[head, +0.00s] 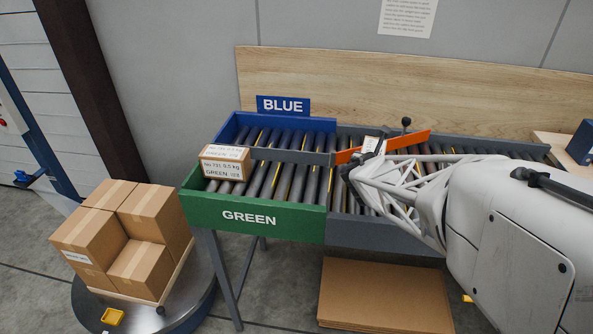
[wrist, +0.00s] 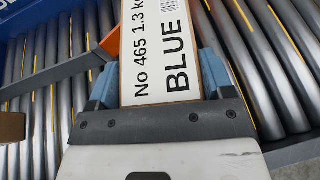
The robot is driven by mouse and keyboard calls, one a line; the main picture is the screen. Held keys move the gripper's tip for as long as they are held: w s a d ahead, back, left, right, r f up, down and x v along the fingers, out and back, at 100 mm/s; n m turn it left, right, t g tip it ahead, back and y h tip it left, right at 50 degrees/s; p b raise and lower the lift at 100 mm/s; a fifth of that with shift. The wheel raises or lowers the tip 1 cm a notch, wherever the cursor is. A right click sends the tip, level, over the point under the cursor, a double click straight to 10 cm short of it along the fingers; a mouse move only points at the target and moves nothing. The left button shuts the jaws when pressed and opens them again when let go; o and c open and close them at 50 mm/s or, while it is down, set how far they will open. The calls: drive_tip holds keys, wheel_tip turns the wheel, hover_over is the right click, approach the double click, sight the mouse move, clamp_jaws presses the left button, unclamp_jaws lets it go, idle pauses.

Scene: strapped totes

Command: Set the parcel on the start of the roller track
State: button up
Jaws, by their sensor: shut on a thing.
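The parcel (wrist: 155,45) carries a white label reading "No 465 1.3 kg BLUE" in the wrist view. My gripper (wrist: 158,82) is shut on it, with a blue finger pad on each side. In the head view a small part of the parcel (head: 371,144) shows beyond my gripper (head: 362,168), over the middle of the roller track (head: 290,170), near the orange diverter bar (head: 400,143). My arm hides much of the track's right part. I cannot tell whether the parcel touches the rollers.
A parcel labelled GREEN (head: 224,163) sits in the green lane (head: 252,218) at left. The blue lane (head: 283,105) behind it looks empty. The diverter has a black knob (head: 406,122). Stacked cartons (head: 125,235) stand at left, and flat cardboard (head: 385,295) lies below the track.

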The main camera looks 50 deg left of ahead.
drive_tip(key=s+a, duration=0.3)
drive_tip(key=s, duration=0.3)
drive_tip(key=s+a+f+n+g+y, duration=0.1)
drive_tip(key=s+a, duration=0.2)
drive_tip(key=s, duration=0.3)
drive_tip(key=s+a+n, duration=0.1)
drive_tip(key=s+a, duration=0.3)
drive_tip(key=s, duration=0.3)
drive_tip(key=shift+f+y, duration=0.25)
drive_tip(key=shift+y, duration=0.05)
drive_tip(key=shift+r, duration=0.1)
drive_tip(key=shift+w+f, duration=0.1)
drive_tip(key=shift+f, duration=1.6)
drive_tip(key=shift+f, duration=0.1)
drive_tip(key=o, duration=1.8)
drive_tip(key=shift+d+f, duration=0.1)
drive_tip(key=shift+f, duration=0.1)
drive_tip(key=shift+o, duration=0.2)
drive_tip(key=shift+r, duration=0.15)
